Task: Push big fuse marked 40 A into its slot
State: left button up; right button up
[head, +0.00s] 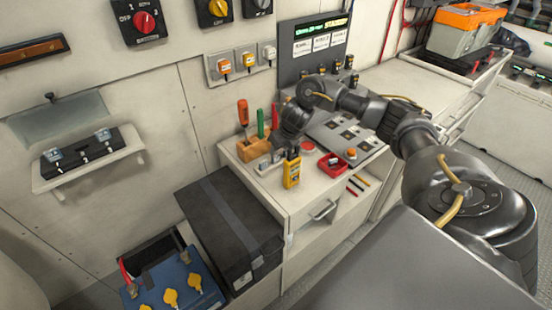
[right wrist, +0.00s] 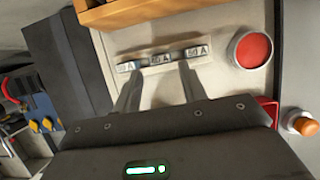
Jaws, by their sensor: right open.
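A pale fuse strip (right wrist: 158,62) with three labelled fuses lies on the light worktop in the right wrist view. The labels end in "A", but the numbers are too blurred for me to tell which one reads 40 A. My right gripper (right wrist: 160,78) is open and empty, its two fingers reaching down toward the strip. One fingertip is near the left fuse (right wrist: 126,67), the other is just below the right fuse (right wrist: 197,51), and the middle fuse (right wrist: 160,60) lies between them. I cannot tell whether they touch. In the head view my right gripper (head: 284,152) largely hides the strip.
A wooden tool block (head: 253,149) stands left of the gripper, a yellow meter (head: 292,171) in front. A red button (right wrist: 250,49), a red tray (head: 332,166) and an orange knob (head: 351,153) are to the right. A black box (head: 230,225) sits below left.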

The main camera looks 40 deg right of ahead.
aim_at(277, 156)
jog(key=x, duration=0.4)
jog(key=shift+w+f, duration=0.2)
jog(key=shift+f, duration=0.1)
jog(key=shift+s, duration=0.1)
jog(key=c, duration=0.7)
jog(key=shift+r, duration=0.15)
